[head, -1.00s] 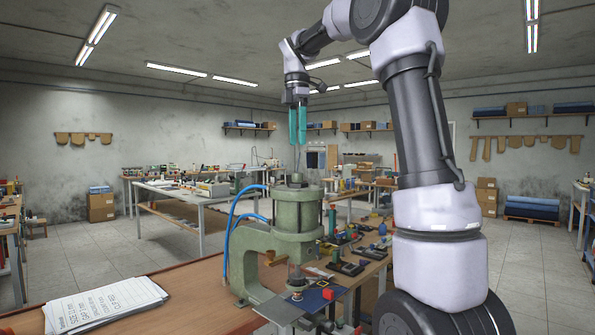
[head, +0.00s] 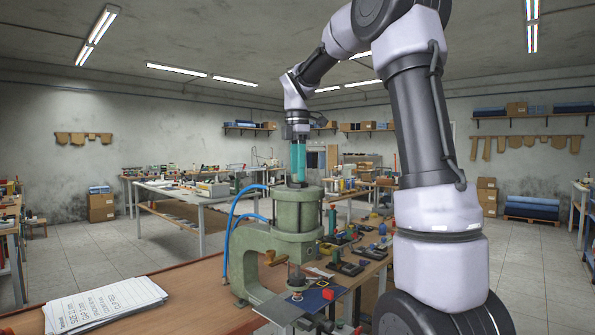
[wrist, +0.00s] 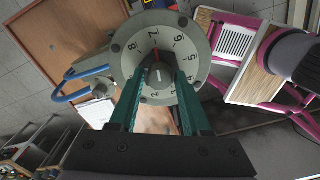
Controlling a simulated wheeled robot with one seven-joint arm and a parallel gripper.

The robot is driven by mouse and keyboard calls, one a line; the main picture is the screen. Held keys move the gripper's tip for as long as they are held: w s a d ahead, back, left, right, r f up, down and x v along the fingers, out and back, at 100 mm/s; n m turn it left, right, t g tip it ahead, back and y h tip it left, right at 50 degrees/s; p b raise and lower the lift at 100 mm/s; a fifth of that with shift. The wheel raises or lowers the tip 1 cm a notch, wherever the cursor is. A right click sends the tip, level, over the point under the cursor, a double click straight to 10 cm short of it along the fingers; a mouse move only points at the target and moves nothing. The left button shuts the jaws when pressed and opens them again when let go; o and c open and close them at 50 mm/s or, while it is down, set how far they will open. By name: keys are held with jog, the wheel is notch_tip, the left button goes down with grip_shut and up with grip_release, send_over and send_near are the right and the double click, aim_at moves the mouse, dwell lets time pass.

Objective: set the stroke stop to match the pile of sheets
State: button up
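The green press (head: 262,250) stands on the bench with a round dial (wrist: 196,75) on top of its cylinder. The dial is numbered around its rim, with 7 at the top in the wrist view. A dark knob (wrist: 159,72) with a red mark sits at its centre, the mark pointing near the 7. My gripper (wrist: 161,78) has its teal fingers apart, one on each side of the knob; I cannot tell whether they touch it. It also shows from the side in the head view (head: 298,182). A dark blue sheet or pile (head: 312,298) lies under the press head; its thickness is unclear.
White printed paper (head: 105,303) lies on the bench's left part. Blue hoses (head: 233,220) loop at the press's left side. Several small tools and blocks lie right of the press, including a red block (head: 328,293). The wooden bench top (head: 190,290) between paper and press is clear.

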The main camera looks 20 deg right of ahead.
grip_shut()
